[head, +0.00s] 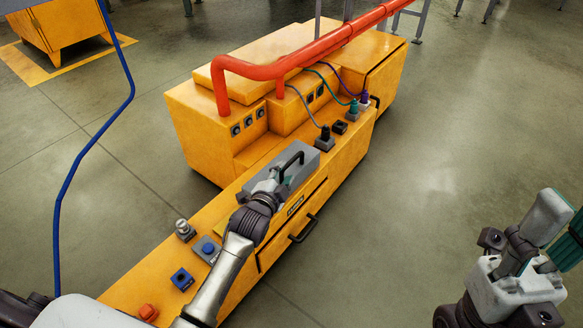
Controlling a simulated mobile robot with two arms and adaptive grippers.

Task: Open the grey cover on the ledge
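The grey cover (297,160) is a box-like lid with a black bar handle, sitting on the orange ledge (222,222) of the machine. It looks closed. My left gripper (270,184) is at the near left end of the cover, close to the handle. Its own wrist and the cover hide its fingertips, so I cannot tell whether it touches the cover or is open. My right gripper (541,232) is at the lower right, above the floor and well away from the ledge. Its finger gap is not clear from this angle.
Near the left arm on the ledge are a grey knob (183,230), a blue button (207,248), a blue socket (182,279) and a red button (148,312). Cabled plugs (325,138) stand beyond the cover. A red pipe (290,62) runs above. Floor at right is clear.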

